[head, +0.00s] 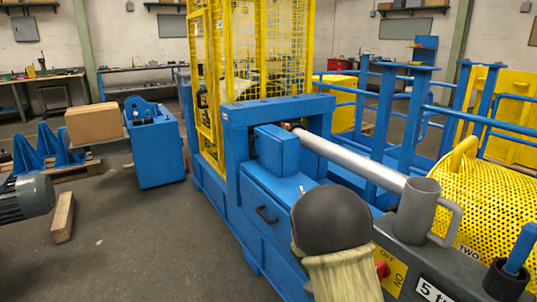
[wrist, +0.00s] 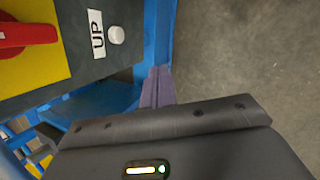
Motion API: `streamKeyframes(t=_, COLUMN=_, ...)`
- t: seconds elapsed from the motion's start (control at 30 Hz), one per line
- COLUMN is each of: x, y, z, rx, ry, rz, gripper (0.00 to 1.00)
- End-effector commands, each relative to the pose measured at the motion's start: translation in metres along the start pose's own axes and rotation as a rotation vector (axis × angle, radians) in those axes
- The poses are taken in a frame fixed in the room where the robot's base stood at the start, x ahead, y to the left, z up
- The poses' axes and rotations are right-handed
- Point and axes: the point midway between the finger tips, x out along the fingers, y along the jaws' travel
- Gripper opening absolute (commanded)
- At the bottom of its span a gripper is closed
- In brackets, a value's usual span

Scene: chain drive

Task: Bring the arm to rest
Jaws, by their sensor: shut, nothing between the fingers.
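My gripper (wrist: 157,84) shows in the wrist view as two narrow fingertips side by side, with no gap and nothing between them. They extend from the dark hand body at the bottom of that view. The fingertips lie beside a blue frame edge, close to the control panel (wrist: 75,68) in the picture; I cannot tell whether they touch. The panel bears a red switch (wrist: 25,33) on a yellow plate, a white button (wrist: 116,35) and an "UP" label (wrist: 96,35). I cannot make out my gripper in the head view.
In the head view, a blue machine (head: 265,195) fills the middle with a yellow mesh cage (head: 207,80) behind. A grey mug (head: 412,212) stands on the panel beside a dark ball-topped thing (head: 330,218). A yellow perforated guard (head: 495,200) is at right.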

Motion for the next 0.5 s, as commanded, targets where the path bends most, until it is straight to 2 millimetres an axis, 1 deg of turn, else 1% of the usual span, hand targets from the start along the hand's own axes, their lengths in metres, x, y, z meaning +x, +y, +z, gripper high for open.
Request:
streamKeyframes(t=0.03, x=-0.007, y=-0.007, z=0.013, rx=0.065, ry=0.040, rz=-0.035, gripper=0.00)
streamKeyframes(t=0.3, x=-0.041, y=-0.053, z=0.065, rx=0.418, ry=0.223, rz=-0.195, gripper=0.00)
streamKeyframes(t=0.5, x=-0.059, y=-0.082, z=0.094, rx=0.621, ry=0.310, rz=-0.264, gripper=0.00)
